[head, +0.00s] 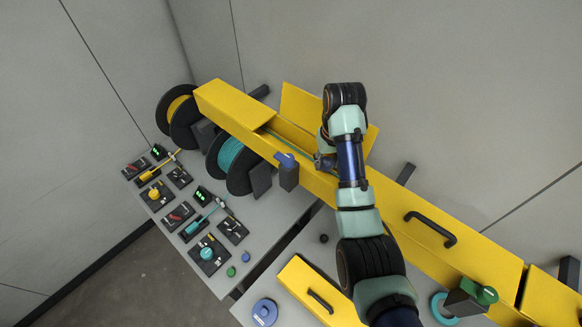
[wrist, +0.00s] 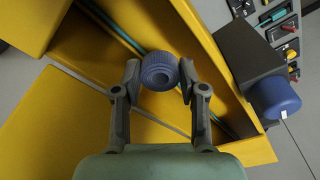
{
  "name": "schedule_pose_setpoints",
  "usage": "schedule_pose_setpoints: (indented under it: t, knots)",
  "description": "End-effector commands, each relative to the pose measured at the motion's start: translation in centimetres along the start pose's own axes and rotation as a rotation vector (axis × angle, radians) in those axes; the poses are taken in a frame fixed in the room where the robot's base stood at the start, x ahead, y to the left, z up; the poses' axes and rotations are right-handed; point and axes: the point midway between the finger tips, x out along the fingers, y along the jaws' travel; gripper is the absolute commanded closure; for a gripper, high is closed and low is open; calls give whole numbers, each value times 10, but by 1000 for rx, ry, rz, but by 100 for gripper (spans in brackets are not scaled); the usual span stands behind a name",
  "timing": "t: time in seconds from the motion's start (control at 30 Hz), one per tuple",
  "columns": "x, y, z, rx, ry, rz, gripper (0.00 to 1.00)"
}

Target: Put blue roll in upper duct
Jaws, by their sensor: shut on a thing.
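In the wrist view the blue roll (wrist: 158,72) is held between the two fingertips of my gripper (wrist: 160,78). The roll is over the open yellow upper duct (wrist: 85,50); I cannot tell whether it touches the duct floor. A teal cable (wrist: 118,35) runs along the inside of the duct. In the head view my gripper (head: 325,162) is at the open section of the duct (head: 235,107), whose yellow flap (head: 300,104) stands up behind. My arm hides the roll there.
A black block with a blue cylinder (head: 285,160) sits at the duct's front edge, close to my gripper; the cylinder also shows in the wrist view (wrist: 273,98). A teal cable reel (head: 232,158) and a black-and-yellow reel (head: 178,105) stand left. A blue disc (head: 265,312) lies below.

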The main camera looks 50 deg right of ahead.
Motion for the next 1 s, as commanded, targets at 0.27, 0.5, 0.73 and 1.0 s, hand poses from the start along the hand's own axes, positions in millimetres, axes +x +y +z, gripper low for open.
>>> schedule_pose_setpoints:
  t: [0.27,0.5,0.73,1.0]
  knots:
    - [12,17,11,67,-1,9,76]
    - [48,17,15,65,-4,8,76]
    - [58,16,16,64,0,8,76]
    - [61,16,16,64,-1,8,55]
